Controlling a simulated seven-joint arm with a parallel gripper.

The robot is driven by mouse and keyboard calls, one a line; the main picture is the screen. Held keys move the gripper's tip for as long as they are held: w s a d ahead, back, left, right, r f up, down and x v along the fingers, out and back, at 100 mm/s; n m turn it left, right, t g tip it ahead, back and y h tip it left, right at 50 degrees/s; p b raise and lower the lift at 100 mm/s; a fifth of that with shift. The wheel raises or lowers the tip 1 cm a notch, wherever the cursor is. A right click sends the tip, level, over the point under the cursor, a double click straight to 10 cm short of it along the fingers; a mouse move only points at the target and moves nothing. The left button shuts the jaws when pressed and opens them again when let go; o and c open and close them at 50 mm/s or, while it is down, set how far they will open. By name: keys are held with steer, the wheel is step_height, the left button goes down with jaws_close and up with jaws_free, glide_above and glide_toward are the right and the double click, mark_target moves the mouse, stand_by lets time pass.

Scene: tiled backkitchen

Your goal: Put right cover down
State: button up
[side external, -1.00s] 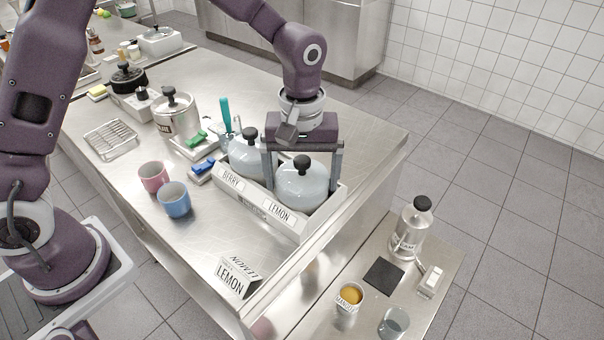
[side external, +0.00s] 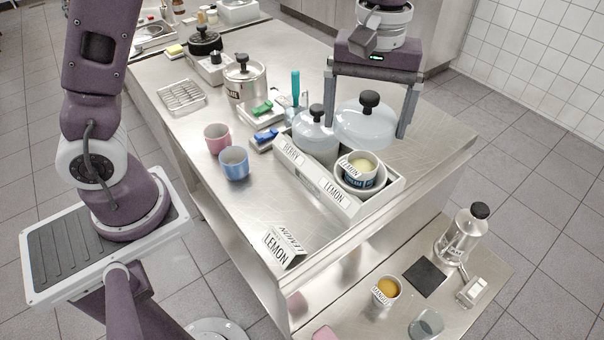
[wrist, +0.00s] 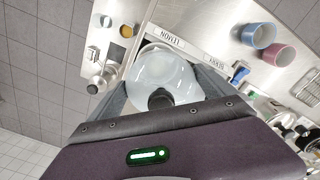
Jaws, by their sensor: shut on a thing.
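The right cover (side external: 358,128), a pale translucent dome with a black knob, hangs between the two fingers of my gripper (side external: 366,122). It is raised above and behind the lemon compartment. In the wrist view the cover (wrist: 168,72) fills the space between the fingers, its knob near the palm.
A pink cup (side external: 216,138) and a blue cup (side external: 234,163) stand left of the holder. A folded LEMON sign (side external: 283,247) is near the front edge. A steel canister (side external: 245,80) stands behind. The steel counter right of the holder is bare. A lower shelf (side external: 455,285) holds a jar and cups.

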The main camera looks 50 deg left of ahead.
steer(key=s+a+f, duration=0.2)
steer(key=s+a, duration=0.2)
steer(key=s, duration=0.1)
glide_toward(268, 204)
step_height(268, 204, down, 6)
steer(key=shift+s, duration=0.1)
steer(key=shift+f, duration=0.15)
steer(key=shift+f, duration=0.1)
steer(key=o, duration=1)
steer(key=shift+o, duration=0.2)
